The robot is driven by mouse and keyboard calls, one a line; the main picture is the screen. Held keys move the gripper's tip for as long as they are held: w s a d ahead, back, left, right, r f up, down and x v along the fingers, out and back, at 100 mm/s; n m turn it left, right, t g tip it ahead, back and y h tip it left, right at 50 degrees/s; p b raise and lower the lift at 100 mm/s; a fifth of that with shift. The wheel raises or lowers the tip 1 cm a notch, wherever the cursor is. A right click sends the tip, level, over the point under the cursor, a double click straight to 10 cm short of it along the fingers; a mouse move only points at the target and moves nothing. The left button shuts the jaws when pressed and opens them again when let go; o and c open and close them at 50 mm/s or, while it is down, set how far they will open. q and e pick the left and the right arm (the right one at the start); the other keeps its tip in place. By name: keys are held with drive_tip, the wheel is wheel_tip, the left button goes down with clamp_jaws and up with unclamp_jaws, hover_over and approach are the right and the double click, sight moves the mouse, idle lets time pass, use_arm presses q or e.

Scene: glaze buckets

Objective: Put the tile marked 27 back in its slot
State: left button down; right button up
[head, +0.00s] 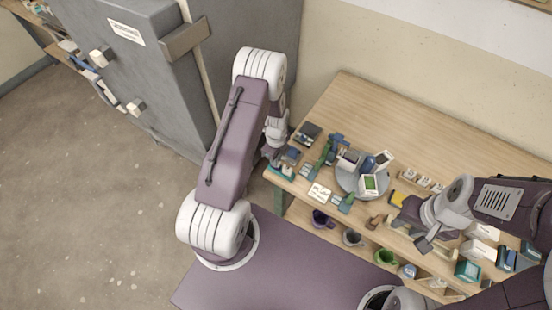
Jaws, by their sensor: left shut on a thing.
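My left gripper (270,152) is at the left end of the wooden bench, mostly hidden by my own arm. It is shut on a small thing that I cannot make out. My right gripper (412,228) is over the front edge of the bench, its dark fingers apart. A round grey stand (344,182) in the middle carries several blocks, one white with a green face (369,184). Small white tiles (422,181) stand in a row right of it. No number 27 can be read, so I cannot tell which tile bears it.
The wooden bench (350,105) is bare towards the wall. A white card (319,193) lies near its front edge. A purple cup (322,218) and a green cup (386,257) stand on the lower shelf. A grey cabinet (130,75) stands at the left.

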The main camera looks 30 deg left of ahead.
idle(0.3)
use_arm(q)
drive_tip(key=shift+f, duration=0.3)
idle(0.3)
drive_tip(key=c, duration=1.3)
unclamp_jaws()
drive_tip(key=shift+c, duration=0.2)
drive_tip(key=shift+r, duration=0.1)
wheel_tip(320, 180, up, 7)
drive_tip(key=p, duration=0.5)
